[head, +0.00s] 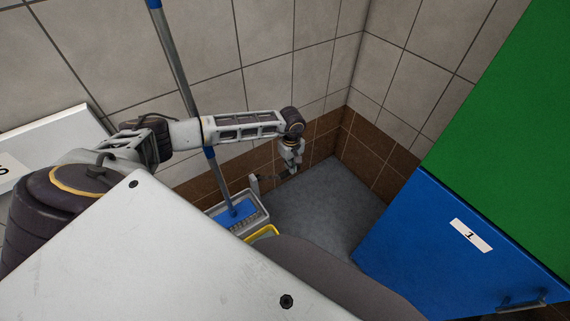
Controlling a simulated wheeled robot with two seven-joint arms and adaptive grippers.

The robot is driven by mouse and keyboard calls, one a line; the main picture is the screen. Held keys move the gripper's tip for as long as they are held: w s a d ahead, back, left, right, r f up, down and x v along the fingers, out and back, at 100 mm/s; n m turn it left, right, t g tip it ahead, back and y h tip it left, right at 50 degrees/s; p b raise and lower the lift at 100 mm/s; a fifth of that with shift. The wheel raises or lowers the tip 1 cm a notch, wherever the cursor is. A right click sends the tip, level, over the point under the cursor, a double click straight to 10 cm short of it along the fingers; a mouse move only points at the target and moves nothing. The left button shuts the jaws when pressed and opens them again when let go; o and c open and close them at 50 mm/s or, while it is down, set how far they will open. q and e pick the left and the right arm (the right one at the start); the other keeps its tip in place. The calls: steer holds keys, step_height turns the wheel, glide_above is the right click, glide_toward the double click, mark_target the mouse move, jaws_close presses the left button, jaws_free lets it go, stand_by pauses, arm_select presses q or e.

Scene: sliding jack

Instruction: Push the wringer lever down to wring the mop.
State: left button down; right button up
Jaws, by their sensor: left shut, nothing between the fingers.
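The mop (178,70) stands tilted, its long blue and grey handle running from the top edge down to a blue mop head (238,211). The mop head sits in the grey wringer (262,212) on a yellow bucket (263,233), mostly hidden by my own body. My right gripper is out of view.
Tiled walls meet in a corner behind the bucket. Grey floor (325,200) is clear to the bucket's right. A blue cabinet door (430,240) labelled 1, with a green panel (510,130) above, stands at the right. A white labelled panel (45,150) is at the left.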

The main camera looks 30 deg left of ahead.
arm_select(q)
steer(key=shift+s+d+f+b, duration=0.2)
steer(key=shift+d+f, duration=0.05)
steer(key=shift+f, duration=0.25)
steer(key=shift+s+d+f+b, duration=0.2)
steer(key=shift+d+f, duration=0.05)
steer(key=shift+f, duration=0.2)
steer(key=d+f+b, duration=0.1)
steer(key=s+d+f+b, duration=0.1)
steer(key=d+f, duration=0.1)
steer(key=shift+s+d+f, duration=0.2)
steer(key=shift+f, duration=0.05)
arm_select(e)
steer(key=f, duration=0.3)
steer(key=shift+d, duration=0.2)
